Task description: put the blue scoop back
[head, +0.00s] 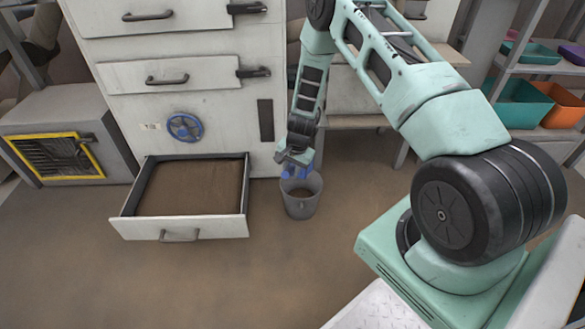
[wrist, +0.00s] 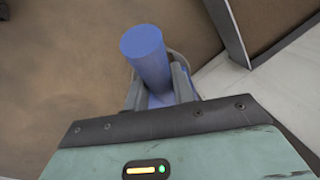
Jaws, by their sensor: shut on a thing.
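My gripper (head: 295,160) points down over the grey bucket (head: 301,203), which stands on the floor right of the open drawer. It is shut on the blue scoop (head: 300,172), which shows at the bucket's mouth. In the wrist view the scoop's round blue handle (wrist: 146,55) stands between the two grey fingers (wrist: 158,95) and sticks out toward the camera. The scoop's lower part is hidden by the gripper and the bucket, so I cannot tell how far inside it is.
The open drawer (head: 180,232), with brown material in it, juts from the white cabinet (head: 184,80) with a blue handwheel (head: 184,127). A yellow-framed grille (head: 60,155) is at left. Shelves with coloured bins (head: 520,105) stand at right. The floor in front is clear.

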